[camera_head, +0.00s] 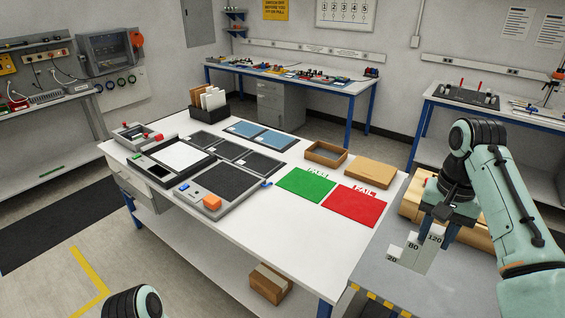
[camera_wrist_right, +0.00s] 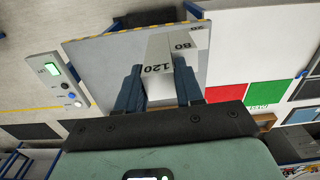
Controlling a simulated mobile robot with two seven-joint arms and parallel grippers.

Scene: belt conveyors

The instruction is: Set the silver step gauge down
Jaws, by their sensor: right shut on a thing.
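The silver step gauge (camera_head: 414,254) is a stepped block marked 20, 80 and 120, upright over a grey surface (camera_head: 385,285) at the lower right of the head view. My right gripper (camera_head: 439,230) points down and is shut on its tallest step, marked 120. In the right wrist view the gauge (camera_wrist_right: 160,80) sits between the two blue fingers of the gripper (camera_wrist_right: 159,92). I cannot tell whether its base touches the grey surface. My left gripper is not in view.
The white table left of the grey surface holds a green mat (camera_head: 306,185), a red mat (camera_head: 355,205), an open brown box (camera_head: 326,153) and a closed one (camera_head: 370,173). Wooden blocks (camera_head: 413,207) lie behind my right gripper. Yellow-black stripes (camera_head: 372,297) mark the grey surface's edge.

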